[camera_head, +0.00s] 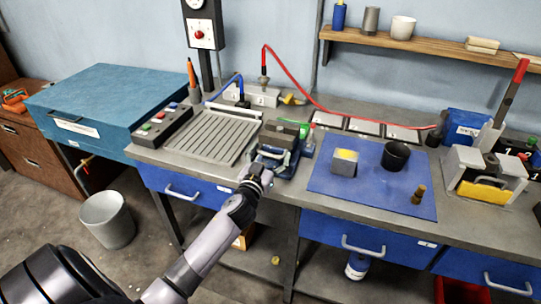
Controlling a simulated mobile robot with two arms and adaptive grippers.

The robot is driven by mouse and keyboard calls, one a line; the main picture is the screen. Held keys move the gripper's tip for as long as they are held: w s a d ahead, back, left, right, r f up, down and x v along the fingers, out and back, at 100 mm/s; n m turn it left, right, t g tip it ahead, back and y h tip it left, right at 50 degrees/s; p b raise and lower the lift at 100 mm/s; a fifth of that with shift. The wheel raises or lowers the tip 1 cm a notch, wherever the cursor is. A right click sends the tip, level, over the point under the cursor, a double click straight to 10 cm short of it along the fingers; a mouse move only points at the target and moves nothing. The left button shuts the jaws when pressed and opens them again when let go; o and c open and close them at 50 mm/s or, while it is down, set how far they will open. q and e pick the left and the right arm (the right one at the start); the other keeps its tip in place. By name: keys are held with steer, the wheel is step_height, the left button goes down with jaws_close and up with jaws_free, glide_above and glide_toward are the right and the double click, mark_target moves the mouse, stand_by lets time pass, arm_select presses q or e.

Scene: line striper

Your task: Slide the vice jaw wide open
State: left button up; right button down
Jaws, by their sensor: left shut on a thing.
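The small vice (284,146), dark grey with blue parts, sits near the front edge of the grey workbench, just right of the ribbed metal plate. My left gripper (259,174) is at the front of the vice, at the bench edge. It is shut on the vice jaw, but the fingers are small and the grip is partly hidden by my own wrist. The picture is too small to tell how wide the gap between the jaws is. My right gripper is not in view.
Left of the vice are the ribbed plate (213,136) and a button box (163,125). Right of it, a blue mat (380,198) holds a yellow-faced block (344,162), a black cup (395,156) and a brass piece (418,195). A red cable (340,110) arches behind.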

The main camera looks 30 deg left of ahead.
arm_select(q)
steer(key=v, duration=0.6)
steer(key=shift+s+f+p, duration=0.25)
steer(key=shift+f+p, duration=0.05)
steer(key=shift+p, duration=0.05)
steer(key=o, duration=1.2)
steer(key=shift+d, duration=0.1)
steer(key=shift+o, duration=1.1)
steer(key=shift+f, duration=0.15)
steer(key=v, duration=1.1)
steer(key=shift+s+r, duration=0.35)
steer(key=shift+r, duration=0.05)
